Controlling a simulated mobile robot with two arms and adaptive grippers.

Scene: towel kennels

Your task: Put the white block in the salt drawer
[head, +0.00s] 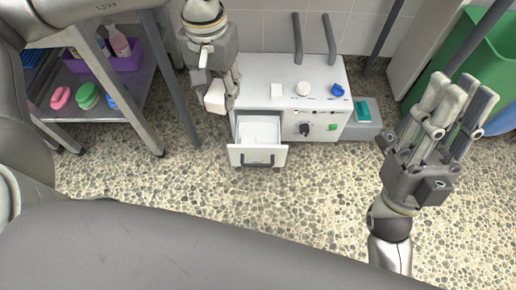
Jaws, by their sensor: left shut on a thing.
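My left gripper (219,102) points down, shut on a white block (214,98), to the left of the white cabinet. The salt drawer (257,154) in the cabinet's front is pulled out, with a white interior and a dark handle. The held block is up and left of the drawer's opening in the picture, apart from it. My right gripper (455,95) is open and empty at the right, its fingers pointing away from me.
On the cabinet (318,70) sit a small white piece (277,90), a round white piece (302,88) and a blue piece (337,90). A shelf with brushes (87,96) and a purple bin (118,58) is left. A green bin (480,50) is right. The pebbled floor in front is clear.

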